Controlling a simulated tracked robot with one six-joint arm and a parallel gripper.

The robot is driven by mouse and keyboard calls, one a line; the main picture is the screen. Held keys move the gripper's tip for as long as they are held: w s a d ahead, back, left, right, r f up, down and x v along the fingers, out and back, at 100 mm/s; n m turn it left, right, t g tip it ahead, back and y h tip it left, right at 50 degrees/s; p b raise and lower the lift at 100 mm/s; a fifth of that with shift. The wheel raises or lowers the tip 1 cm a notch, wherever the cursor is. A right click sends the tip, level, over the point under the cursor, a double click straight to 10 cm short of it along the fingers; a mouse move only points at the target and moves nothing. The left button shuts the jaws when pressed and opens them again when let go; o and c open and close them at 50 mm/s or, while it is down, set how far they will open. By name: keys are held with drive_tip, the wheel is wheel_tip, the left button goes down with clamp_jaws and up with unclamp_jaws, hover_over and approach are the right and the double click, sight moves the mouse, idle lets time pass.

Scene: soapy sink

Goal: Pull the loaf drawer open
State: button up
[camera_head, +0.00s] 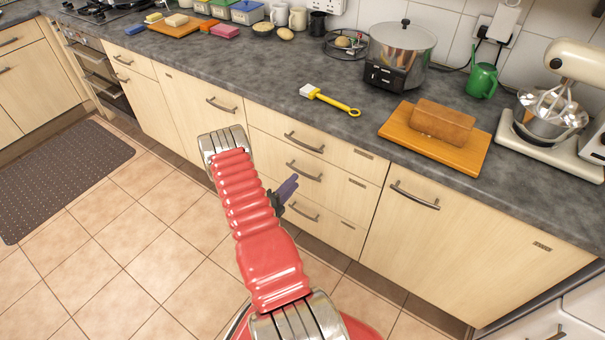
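A stack of three pale wood drawers stands under the worktop, all closed: the top drawer (330,147), the middle drawer (335,182) and the bottom drawer (335,227). Each has a dark bar handle: the top handle (304,142), the middle handle (304,171) and the bottom handle (303,211). Small labels sit on their fronts, too small to read, so I cannot tell which is the loaf drawer. My gripper (288,188), dark with a purple part, is in front of the stack, left of the middle and bottom handles. My red arm partly hides it, and its opening is unclear.
A loaf (441,121) lies on a wooden board (478,160) on the worktop. A yellow-handled brush (330,99), a steel pot (400,50) and a stand mixer (560,110) are also there. A cupboard door (450,240) is right of the drawers.

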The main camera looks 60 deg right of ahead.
sight(302, 174)
drive_tip(key=d, duration=0.4)
drive_tip(key=s+d, duration=0.1)
drive_tip(key=d, duration=0.1)
drive_tip(key=shift+d, duration=0.35)
clamp_jaws()
idle(0.3)
drive_tip(key=shift+s, duration=0.1)
